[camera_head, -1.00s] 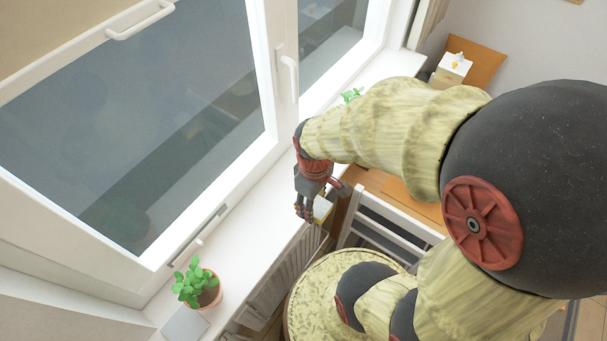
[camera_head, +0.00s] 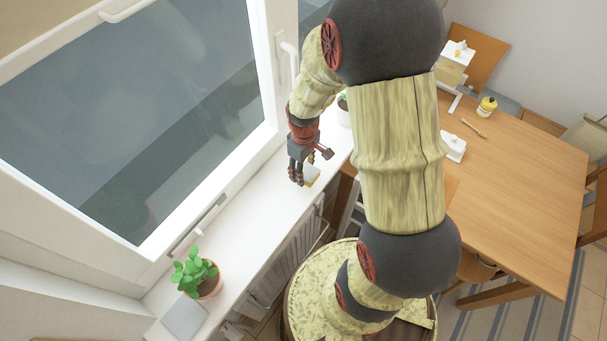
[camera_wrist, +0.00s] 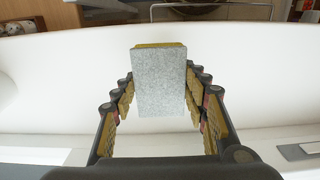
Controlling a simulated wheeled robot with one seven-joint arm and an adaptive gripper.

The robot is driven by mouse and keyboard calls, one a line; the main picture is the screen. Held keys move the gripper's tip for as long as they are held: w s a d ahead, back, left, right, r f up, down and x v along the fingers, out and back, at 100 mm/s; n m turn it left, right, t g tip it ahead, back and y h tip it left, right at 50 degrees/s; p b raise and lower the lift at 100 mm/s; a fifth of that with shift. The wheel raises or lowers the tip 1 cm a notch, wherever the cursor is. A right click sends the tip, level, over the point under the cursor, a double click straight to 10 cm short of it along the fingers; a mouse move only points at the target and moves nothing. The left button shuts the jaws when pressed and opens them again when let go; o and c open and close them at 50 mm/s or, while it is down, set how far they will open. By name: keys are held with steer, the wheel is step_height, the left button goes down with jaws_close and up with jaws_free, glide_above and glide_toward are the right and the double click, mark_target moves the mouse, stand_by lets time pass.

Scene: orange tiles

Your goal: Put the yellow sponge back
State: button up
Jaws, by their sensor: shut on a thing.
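The yellow sponge (camera_head: 313,175) shows as a small yellow and pale block beside my gripper (camera_head: 303,178) in the head view, over the white windowsill (camera_head: 245,222). In the wrist view the sponge (camera_wrist: 160,82) has a broad grey face towards the camera and a yellow strip along its far edge. My gripper's fingers (camera_wrist: 160,90) stand on both sides of it and are shut on it. The white sill lies behind it there. I cannot tell whether the sponge touches the sill.
A potted plant (camera_head: 198,276) and a flat grey square (camera_head: 184,318) are on the near part of the sill. Another pot (camera_head: 344,112) stands farther along, partly behind my arm. The window is at the left, a wooden table (camera_head: 530,165) at the right. The sill between the pots looks clear.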

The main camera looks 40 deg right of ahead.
steer(key=shift+w+f, duration=0.15)
steer(key=shift+f, duration=0.1)
steer(key=shift+w+d+f, duration=0.1)
steer(key=shift+f, duration=1.5)
steer(key=shift+f, duration=0.1)
steer(key=o, duration=1.1)
